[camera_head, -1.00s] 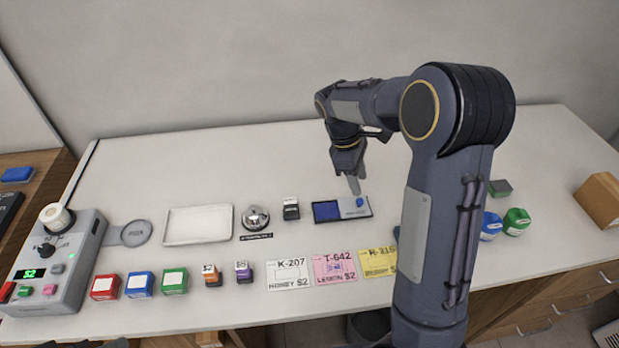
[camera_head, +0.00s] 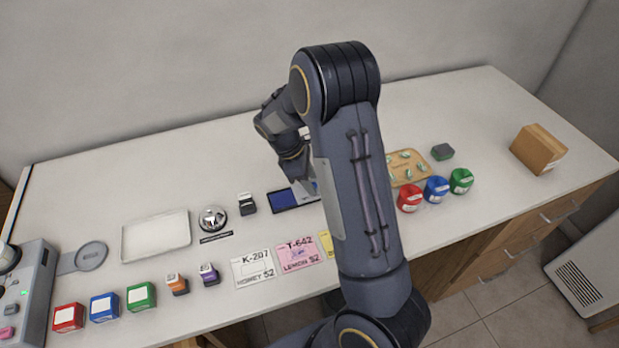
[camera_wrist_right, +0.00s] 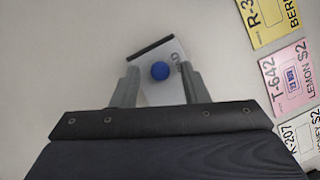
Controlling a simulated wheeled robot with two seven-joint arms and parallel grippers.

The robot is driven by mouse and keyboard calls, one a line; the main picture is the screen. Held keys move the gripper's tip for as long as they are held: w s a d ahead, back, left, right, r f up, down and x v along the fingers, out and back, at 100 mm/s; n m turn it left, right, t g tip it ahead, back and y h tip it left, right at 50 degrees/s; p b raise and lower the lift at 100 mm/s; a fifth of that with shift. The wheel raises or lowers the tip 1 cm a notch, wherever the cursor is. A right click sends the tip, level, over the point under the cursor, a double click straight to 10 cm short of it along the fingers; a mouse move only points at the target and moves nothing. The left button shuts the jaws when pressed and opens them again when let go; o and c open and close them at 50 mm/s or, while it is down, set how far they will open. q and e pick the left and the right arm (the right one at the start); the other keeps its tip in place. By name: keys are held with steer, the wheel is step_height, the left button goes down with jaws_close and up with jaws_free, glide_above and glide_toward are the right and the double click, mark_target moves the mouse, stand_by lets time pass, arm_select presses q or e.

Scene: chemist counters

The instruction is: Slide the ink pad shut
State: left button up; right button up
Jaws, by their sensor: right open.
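The ink pad (camera_head: 284,201) lies on the counter, its dark blue pad showing on the left. My right arm covers much of its right part in the head view. In the right wrist view its pale sliding lid (camera_wrist_right: 172,52) shows with a round blue knob (camera_wrist_right: 160,71) and a dark edge at one end. My right gripper (camera_wrist_right: 160,82) is open, one finger on each side of the knob, with gaps showing. I cannot tell how low the fingertips are. My left gripper is not in view.
A bell (camera_head: 212,219) and a small black-and-white stamp (camera_head: 247,203) stand left of the pad. Price cards, including K-207 (camera_head: 253,269), lie in front. Red (camera_head: 409,198), blue and green round containers stand right of my arm. The counter behind the pad is mostly clear.

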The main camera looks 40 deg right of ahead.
steer(key=shift+c, duration=0.4)
jaws_close()
steer(key=a, duration=0.2)
steer(key=w+a, duration=0.1)
steer(key=a, duration=0.1)
steer(key=w+a, duration=0.1)
steer(key=a, duration=0.2)
steer(key=shift+w, duration=0.15)
steer(key=shift+o, duration=0.4)
jaws_free()
steer(key=shift+a, duration=0.1)
